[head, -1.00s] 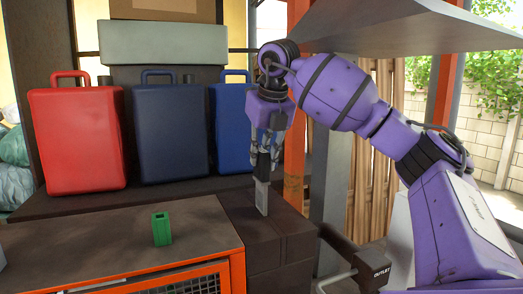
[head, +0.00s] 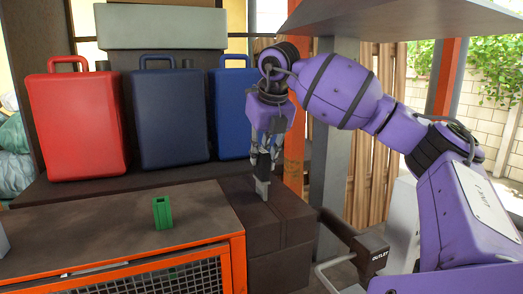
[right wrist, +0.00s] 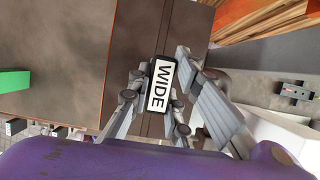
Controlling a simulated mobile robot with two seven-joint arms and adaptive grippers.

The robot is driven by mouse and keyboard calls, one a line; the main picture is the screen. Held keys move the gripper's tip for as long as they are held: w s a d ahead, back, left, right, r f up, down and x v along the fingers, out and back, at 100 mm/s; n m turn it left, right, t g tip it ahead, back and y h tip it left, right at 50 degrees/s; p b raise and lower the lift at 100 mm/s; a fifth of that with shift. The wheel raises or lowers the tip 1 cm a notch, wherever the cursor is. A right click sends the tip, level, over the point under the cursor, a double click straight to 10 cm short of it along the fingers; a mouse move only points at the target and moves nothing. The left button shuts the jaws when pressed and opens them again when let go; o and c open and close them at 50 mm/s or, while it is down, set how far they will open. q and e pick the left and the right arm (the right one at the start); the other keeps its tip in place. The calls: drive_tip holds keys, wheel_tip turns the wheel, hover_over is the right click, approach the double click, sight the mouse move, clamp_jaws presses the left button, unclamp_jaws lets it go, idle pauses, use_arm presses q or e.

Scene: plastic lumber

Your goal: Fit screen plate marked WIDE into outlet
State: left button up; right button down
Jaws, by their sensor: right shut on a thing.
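The screen plate (head: 262,188) is a small grey upright piece at the top of the dark brown block. In the right wrist view its white end face (right wrist: 160,86) reads WIDE in black. My right gripper (head: 263,172) points down over it and is shut on it, with a finger on each side. The plate's foot appears to be at the block top; I cannot tell whether it touches. The outlet (head: 374,256), a dark box lettered OUTLET, is lower right of the gripper, apart from the plate. My left gripper is not in view.
A green hollow block (head: 162,213) stands on the brown bench top (head: 90,232) with an orange frame. Red (head: 78,125) and blue (head: 168,118) cases stand on the shelf behind. A grey post (head: 335,165) rises right of the gripper, close to the outlet.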

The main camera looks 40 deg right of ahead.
sight(262, 166)
drive_tip(key=shift+f, duration=1.7)
drive_tip(key=c, duration=1.5)
unclamp_jaws()
drive_tip(key=shift+c, duration=0.2)
drive_tip(key=v, duration=1.2)
